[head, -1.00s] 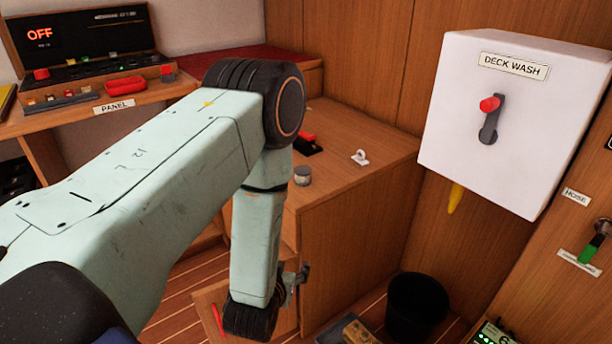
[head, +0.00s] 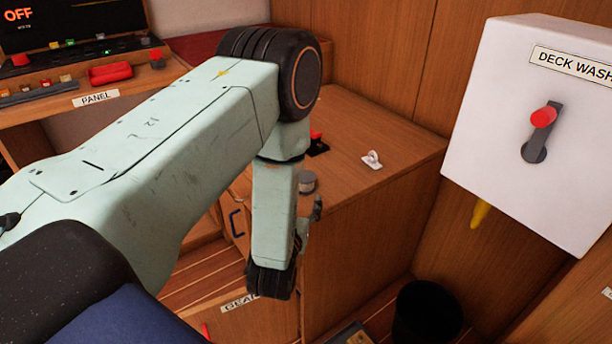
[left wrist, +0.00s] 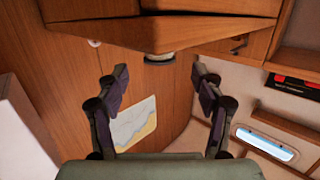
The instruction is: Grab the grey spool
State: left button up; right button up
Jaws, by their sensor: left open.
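The grey spool (head: 307,183) is a small short cylinder standing on the wooden counter near its front left edge, partly behind my left forearm. My left gripper (head: 315,212) shows in part beside the forearm, just below the spool in the picture and apart from it. In the left wrist view, the open fingers (left wrist: 158,82) are spread with nothing between them. A small round grey thing (left wrist: 159,57) shows beyond them at a wooden edge; it looks like the spool. My right gripper is out of view.
The wooden counter (head: 385,140) also holds a white fitting (head: 371,160) and a black and red item (head: 317,144). A white deck wash box (head: 540,125) hangs at the right. A black bin (head: 424,312) stands below. A control panel (head: 75,70) is at the left.

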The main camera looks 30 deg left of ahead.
aim_at(304, 191)
pick_arm(q)
jog(key=shift+w, duration=0.3)
jog(key=shift+w+a+f+b, duration=0.15)
jog(key=shift+w+b, duration=0.15)
jog(key=shift+w, duration=0.45)
jog(key=b+x, duration=0.1)
jog(key=x, duration=0.1)
jog(key=f+b+x, duration=0.1)
jog(key=x, duration=0.2)
jog(key=shift+s+a, duration=0.1)
jog(key=shift+s, duration=0.05)
jog(key=shift+w, duration=0.25)
jog(key=shift+a+r, duration=0.15)
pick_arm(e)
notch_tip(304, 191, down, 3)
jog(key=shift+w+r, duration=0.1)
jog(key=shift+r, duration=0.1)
pick_arm(q)
jog(key=shift+w, duration=0.1)
jog(key=c, duration=1.2)
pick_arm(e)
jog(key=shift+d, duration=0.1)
pick_arm(q)
jog(key=shift+o, duration=0.2)
